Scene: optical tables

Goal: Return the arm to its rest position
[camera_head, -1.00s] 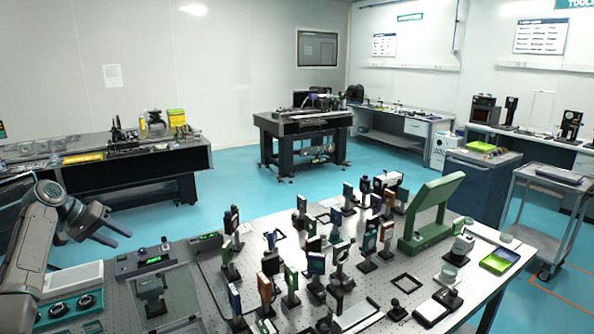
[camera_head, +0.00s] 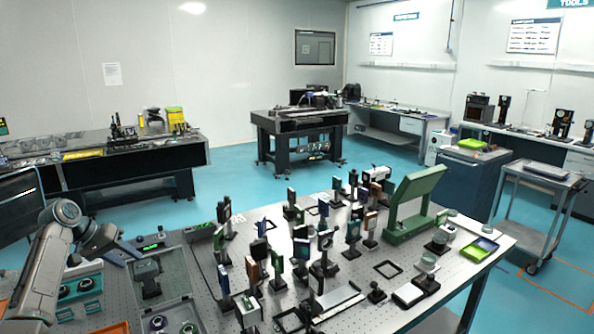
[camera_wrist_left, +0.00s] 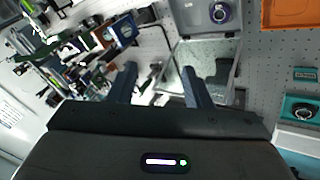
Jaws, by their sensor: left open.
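My left gripper (camera_head: 127,250) is at the left end of the near optical table (camera_head: 205,290), above its surface and close to a grey tray (camera_head: 174,283). In the left wrist view its two dark fingers (camera_wrist_left: 158,82) are spread apart with nothing between them. The arm is bent, with its forearm rising from the lower left of the head view. My right gripper is not in view.
Many optical mounts stand across the near table, such as a black-framed one (camera_head: 354,232). A large green stand (camera_head: 415,200) is at its right, with a green-yellow tray (camera_head: 480,249) beyond. A cart (camera_head: 540,175) stands at the right, with blue floor between the tables.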

